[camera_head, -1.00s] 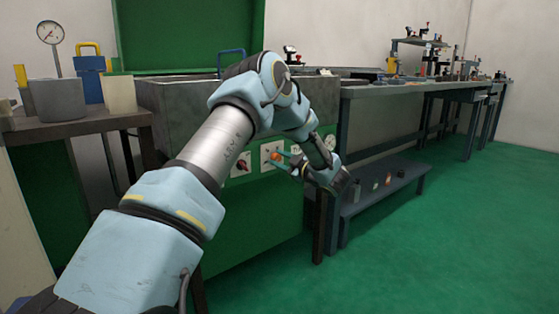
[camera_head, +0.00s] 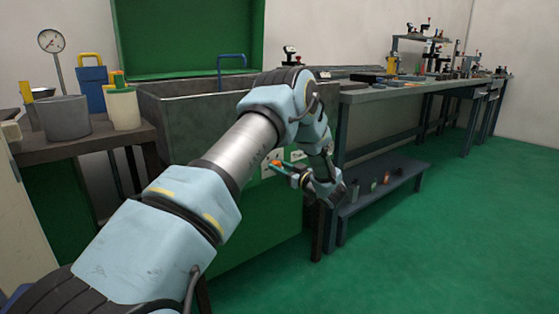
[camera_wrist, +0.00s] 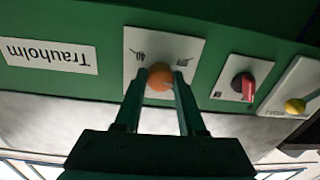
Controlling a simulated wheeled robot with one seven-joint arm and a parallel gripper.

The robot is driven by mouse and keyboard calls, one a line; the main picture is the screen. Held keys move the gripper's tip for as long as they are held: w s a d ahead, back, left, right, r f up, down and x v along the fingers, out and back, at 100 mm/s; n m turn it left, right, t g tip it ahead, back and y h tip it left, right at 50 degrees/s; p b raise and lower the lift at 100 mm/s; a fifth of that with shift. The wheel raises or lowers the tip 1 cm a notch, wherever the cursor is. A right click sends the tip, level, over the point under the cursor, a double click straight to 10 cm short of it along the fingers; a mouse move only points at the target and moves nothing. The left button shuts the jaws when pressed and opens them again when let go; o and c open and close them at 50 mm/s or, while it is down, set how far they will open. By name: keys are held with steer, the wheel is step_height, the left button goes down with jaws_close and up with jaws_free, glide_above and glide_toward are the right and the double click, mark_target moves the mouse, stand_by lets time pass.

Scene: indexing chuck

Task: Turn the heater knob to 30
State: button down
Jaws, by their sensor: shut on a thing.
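A round orange knob (camera_wrist: 160,77) sits on a white plate (camera_wrist: 143,45) with small dark symbols, on the green front panel. My gripper (camera_wrist: 164,76) has one finger on each side of this knob and is shut on it. In the head view the orange knob (camera_head: 275,163) shows at the fingertips of my gripper (camera_head: 280,168). The wrist view is upside down, and the symbols are too small to read. A red knob (camera_wrist: 243,86) is on its own white plate to the right of the orange one in that view. My arm hides part of the panel in the head view.
A low bench (camera_head: 385,187) is to the right. A side table with containers (camera_head: 65,118) is at left. The green floor at right is clear.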

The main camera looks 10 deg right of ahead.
steer(key=m+p, duration=0.3)
steer(key=m, duration=0.3)
steer(key=shift+m+p, duration=0.4)
steer(key=m+p, duration=0.2)
steer(key=m, duration=0.7)
steer(key=m+h+p, duration=0.1)
steer(key=m+p, duration=0.2)
steer(key=m, duration=0.6)
steer(key=shift+a+f+m, duration=0.15)
steer(key=shift+f+m, duration=0.05)
steer(key=shift+m, duration=0.2)
steer(key=c, duration=0.5)
jaws_free()
steer(key=shift+r, duration=0.1)
steer(key=v, duration=1.1)
